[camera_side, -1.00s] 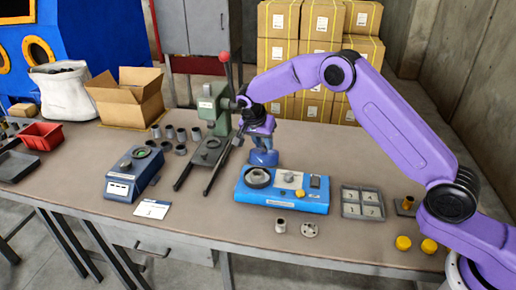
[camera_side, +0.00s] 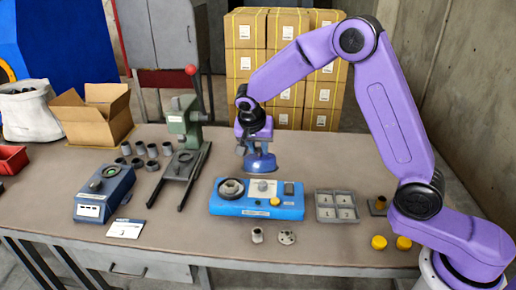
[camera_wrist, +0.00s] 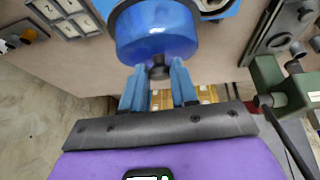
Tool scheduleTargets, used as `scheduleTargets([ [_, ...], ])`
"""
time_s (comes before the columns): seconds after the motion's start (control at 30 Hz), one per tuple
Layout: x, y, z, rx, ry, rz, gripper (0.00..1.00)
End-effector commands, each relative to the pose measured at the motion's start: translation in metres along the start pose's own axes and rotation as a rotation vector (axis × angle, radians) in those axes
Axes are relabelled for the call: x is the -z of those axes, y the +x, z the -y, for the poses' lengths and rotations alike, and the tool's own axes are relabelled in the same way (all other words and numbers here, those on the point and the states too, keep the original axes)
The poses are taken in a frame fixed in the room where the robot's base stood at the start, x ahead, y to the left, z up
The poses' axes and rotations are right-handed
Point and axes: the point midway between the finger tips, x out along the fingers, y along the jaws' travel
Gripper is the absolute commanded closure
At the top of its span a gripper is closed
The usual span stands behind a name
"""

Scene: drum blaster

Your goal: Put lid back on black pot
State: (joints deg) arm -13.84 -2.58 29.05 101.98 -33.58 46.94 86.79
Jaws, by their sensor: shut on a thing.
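A blue, shiny domed lid (camera_side: 260,163) hangs from my gripper (camera_side: 257,143). In the wrist view the lid (camera_wrist: 155,32) has a small black knob, and my gripper (camera_wrist: 158,75) has its two blue fingers either side of it. A round black pot (camera_side: 231,189) sits at the left of the blue device on the bench, and its top looks uncovered. The lid is behind and to the right of the pot in the side view, apart from it. The lid's underside is hidden.
The blue device (camera_side: 268,208) carries knobs and a yellow button. A green press (camera_side: 184,125) with a red-knobbed lever stands behind left. A numbered tray (camera_side: 338,207), yellow caps (camera_side: 379,242) and small metal parts (camera_side: 287,237) lie nearby. A blue scale (camera_side: 103,188) is at left.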

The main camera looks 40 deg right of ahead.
Motion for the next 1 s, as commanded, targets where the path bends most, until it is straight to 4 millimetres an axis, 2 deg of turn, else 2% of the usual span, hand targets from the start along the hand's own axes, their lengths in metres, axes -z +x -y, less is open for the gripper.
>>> scheduleTargets([
  [0.1, 0.021, 0.018, 0.018, 0.094, -0.172, -0.061, 1.00],
  [0.2, 0.032, 0.029, 0.035, 0.189, -0.330, -0.112, 1.00],
  [0.5, 0.040, 0.045, 0.064, 0.412, -0.652, -0.208, 1.00],
  [0.67, 0.038, 0.049, 0.070, 0.481, -0.740, -0.231, 1.00],
  [1.0, 0.037, 0.049, 0.074, 0.516, -0.781, -0.242, 1.00],
])
